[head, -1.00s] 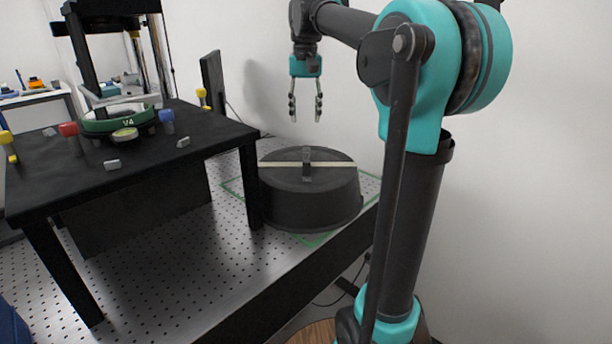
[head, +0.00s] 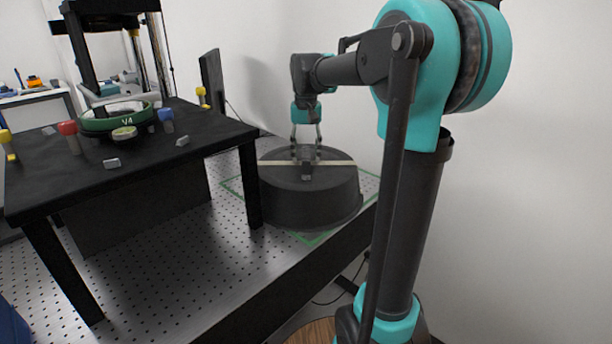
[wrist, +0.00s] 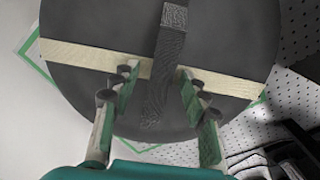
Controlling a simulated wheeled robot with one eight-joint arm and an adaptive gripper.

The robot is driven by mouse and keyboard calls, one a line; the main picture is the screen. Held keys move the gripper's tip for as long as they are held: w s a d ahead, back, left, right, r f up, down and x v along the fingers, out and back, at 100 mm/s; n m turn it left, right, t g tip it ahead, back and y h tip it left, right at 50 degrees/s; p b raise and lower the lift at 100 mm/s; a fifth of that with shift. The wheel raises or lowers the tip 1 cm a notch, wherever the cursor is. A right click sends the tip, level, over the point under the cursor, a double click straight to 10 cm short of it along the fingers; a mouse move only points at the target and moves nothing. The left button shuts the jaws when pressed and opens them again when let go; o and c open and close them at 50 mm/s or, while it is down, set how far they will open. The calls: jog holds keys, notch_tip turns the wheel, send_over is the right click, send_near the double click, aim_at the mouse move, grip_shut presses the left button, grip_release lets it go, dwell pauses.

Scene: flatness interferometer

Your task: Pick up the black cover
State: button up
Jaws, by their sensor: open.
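The black cover (head: 308,198) is a round, dark, drum-shaped lid standing on the perforated metal table. It has a pale strip across its top and a dark raised handle (head: 307,170) in the middle. My gripper (head: 306,153) is directly over the top, pointing down at the handle. In the wrist view the open fingers (wrist: 158,88) stand on either side of the dark handle bar (wrist: 160,78), with gaps showing between fingers and bar. The cover's top (wrist: 90,25) fills much of that view.
A black raised platform (head: 120,180) stands left of the cover, its near leg close to the cover's side. It bears a green ring (head: 118,118) and several coloured knobs. A green outline (head: 232,187) marks the table around the cover. A white wall stands behind.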

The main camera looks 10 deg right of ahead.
jog(key=shift+f, duration=0.3)
dwell(0.5)
grip_shut()
dwell(0.6)
